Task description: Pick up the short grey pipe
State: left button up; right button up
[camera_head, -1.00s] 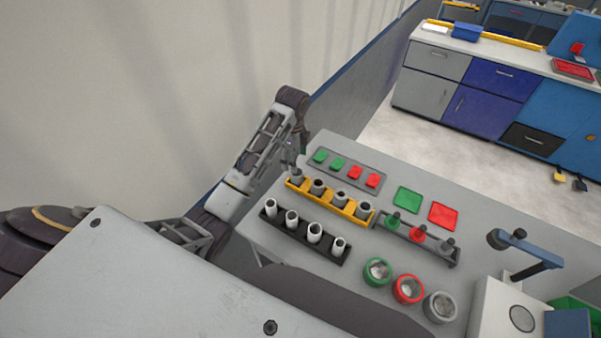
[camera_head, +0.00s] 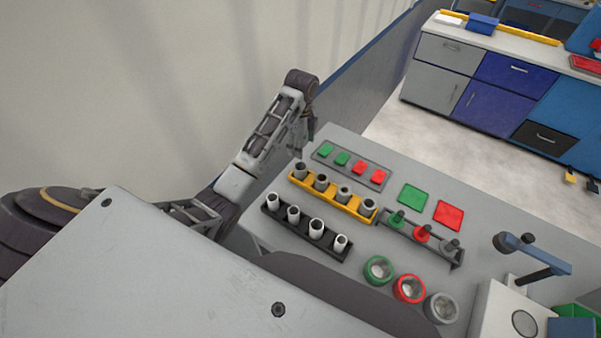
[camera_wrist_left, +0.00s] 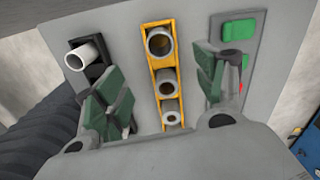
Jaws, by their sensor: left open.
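Several grey pipes stand upright in the yellow rack (camera_head: 332,194). The one at its far left end (camera_head: 300,169) is nearest my left gripper (camera_head: 301,147). In the left wrist view, the yellow rack (camera_wrist_left: 154,66) runs between the open fingers of my left gripper (camera_wrist_left: 158,88). A large-looking grey pipe (camera_wrist_left: 160,41) stands at its top, and smaller-looking grey pipes (camera_wrist_left: 168,84) stand below. Nothing is between the fingertips. I cannot tell for certain which grey pipe is the short one. My right gripper is not in view.
A black rack (camera_head: 304,234) of white pipes stands in front of the yellow one. Behind it is a grey tray (camera_head: 350,169) with green and red pieces. To the right are a grey peg holder (camera_head: 423,241), green and red squares, round cups (camera_head: 409,288) and a blue-armed device (camera_head: 541,262).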

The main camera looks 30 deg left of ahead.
pick_arm(q)
jog(key=f, duration=0.2)
send_near(302, 167)
jog(key=s+d+f, duration=0.1)
jog(key=s+f, duration=0.1)
jog(key=s, duration=0.1)
jog(key=shift+w+r, duration=0.1)
jog(key=shift+w, duration=0.1)
jog(key=shift+w+f+p, duration=0.1)
jog(key=shift+f+p, duration=0.35)
jog(key=shift+f, duration=2.15)
